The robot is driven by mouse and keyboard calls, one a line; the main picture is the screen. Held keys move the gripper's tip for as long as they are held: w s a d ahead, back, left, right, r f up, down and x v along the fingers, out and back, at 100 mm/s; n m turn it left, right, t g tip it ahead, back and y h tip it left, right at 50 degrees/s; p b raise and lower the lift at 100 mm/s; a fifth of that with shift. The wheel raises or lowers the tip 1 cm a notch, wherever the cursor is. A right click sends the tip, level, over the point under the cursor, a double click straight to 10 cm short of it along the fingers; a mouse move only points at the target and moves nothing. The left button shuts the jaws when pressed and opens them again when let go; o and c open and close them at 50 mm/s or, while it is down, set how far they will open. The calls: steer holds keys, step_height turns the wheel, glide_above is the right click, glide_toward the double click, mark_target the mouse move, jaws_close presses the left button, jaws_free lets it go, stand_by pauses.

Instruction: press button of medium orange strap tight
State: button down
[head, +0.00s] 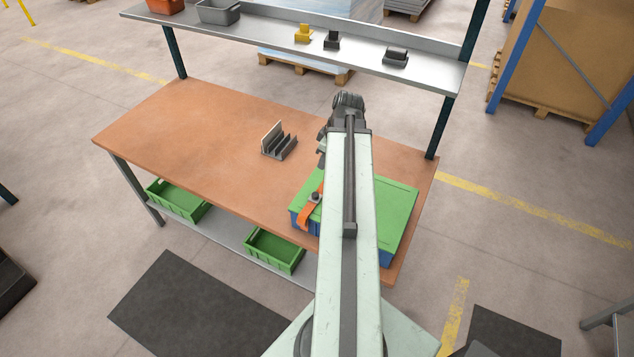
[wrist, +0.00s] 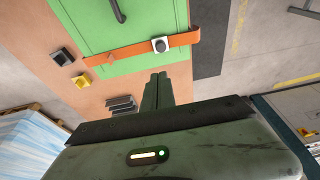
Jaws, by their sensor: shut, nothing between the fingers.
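A blue box (head: 385,258) with a green lid (head: 399,200) sits on the workbench, partly hidden by my arm in the head view. An orange strap (head: 307,213) with a dark button (head: 315,197) crosses its left part. In the wrist view the orange strap (wrist: 125,50) runs across the green lid (wrist: 105,22), and the black button (wrist: 160,44) sits in a pale housing on it. My gripper (wrist: 158,78) is shut and empty, its fingertips a little below the button in the picture. I cannot tell the gap. In the head view my arm hides most of the gripper.
The workbench (head: 190,125) has bare room on its left. A grey slotted holder (head: 280,147) stands near its middle. A raised metal shelf (head: 265,33) at the back carries a yellow piece (head: 303,34) and dark pieces (head: 395,57). Green bins (head: 273,250) sit underneath.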

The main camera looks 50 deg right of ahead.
mark_target(316, 193)
steer(key=b+x, duration=0.9)
steer(key=s+b+x, duration=0.1)
steer(key=b+x, duration=0.3)
steer(key=shift+w+f, duration=0.15)
steer(key=shift+f, duration=0.3)
steer(key=shift+f, duration=0.1)
